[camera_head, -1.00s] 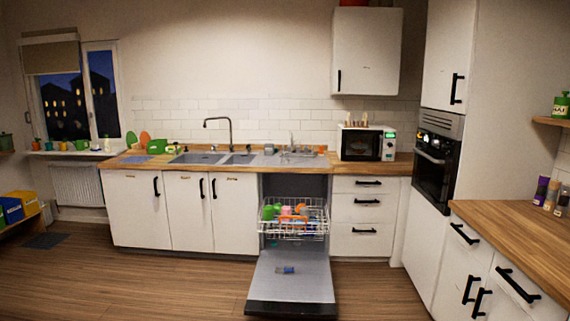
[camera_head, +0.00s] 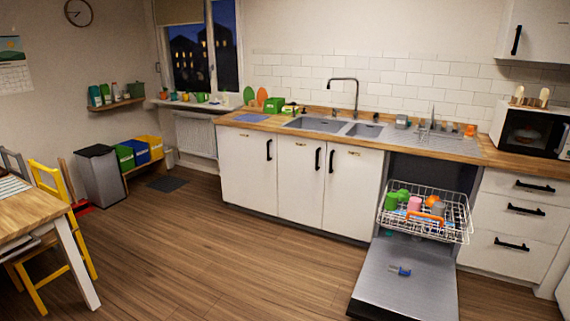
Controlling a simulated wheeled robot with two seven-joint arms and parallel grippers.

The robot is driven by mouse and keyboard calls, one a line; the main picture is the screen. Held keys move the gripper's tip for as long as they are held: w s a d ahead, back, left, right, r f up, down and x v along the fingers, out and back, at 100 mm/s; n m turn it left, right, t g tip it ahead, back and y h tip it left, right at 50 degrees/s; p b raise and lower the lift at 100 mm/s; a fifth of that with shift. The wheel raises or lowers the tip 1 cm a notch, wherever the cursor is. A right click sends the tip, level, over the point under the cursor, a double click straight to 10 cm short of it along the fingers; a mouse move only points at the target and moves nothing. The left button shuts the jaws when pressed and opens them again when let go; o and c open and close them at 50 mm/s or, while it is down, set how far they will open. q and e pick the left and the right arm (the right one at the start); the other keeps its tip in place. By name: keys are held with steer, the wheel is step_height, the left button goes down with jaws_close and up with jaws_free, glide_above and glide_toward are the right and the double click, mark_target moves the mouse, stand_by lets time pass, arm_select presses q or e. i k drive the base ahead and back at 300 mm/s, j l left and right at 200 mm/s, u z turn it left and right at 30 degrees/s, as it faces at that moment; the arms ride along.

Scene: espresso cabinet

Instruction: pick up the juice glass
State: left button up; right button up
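I cannot make out a juice glass for certain at this distance. The pulled-out dishwasher rack (camera_head: 457,215) holds several cups: a green one (camera_head: 391,201), a pink one (camera_head: 414,204) and a grey one (camera_head: 438,208), with an orange item (camera_head: 432,200) among them. Which of these, if any, is the juice glass is unclear. Neither of my grippers shows in the head view.
The dishwasher door (camera_head: 405,282) lies open low in front of the white cabinets (camera_head: 300,185). A wooden table (camera_head: 30,215) and a yellow chair (camera_head: 80,235) stand at the left. A bin (camera_head: 101,178) stands by the wall. The floor (camera_head: 200,255) between is clear.

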mark_target(424, 134)
steer(key=i+j+u, duration=0.1)
steer(key=i+j, duration=0.15)
steer(key=i, duration=1.1)
steer(key=i+j+u, duration=0.1)
steer(key=i, duration=1.3)
steer(key=i+l+z, duration=0.15)
steer(key=i+z, duration=0.75)
steer(key=i, duration=0.2)
steer(key=i+j+z, duration=0.3)
steer(key=i+z, duration=0.15)
steer(key=i+l, duration=0.4)
steer(key=i, duration=0.2)
steer(key=i+l, duration=0.45)
steer(key=i+z, duration=0.05)
steer(key=i, duration=0.05)
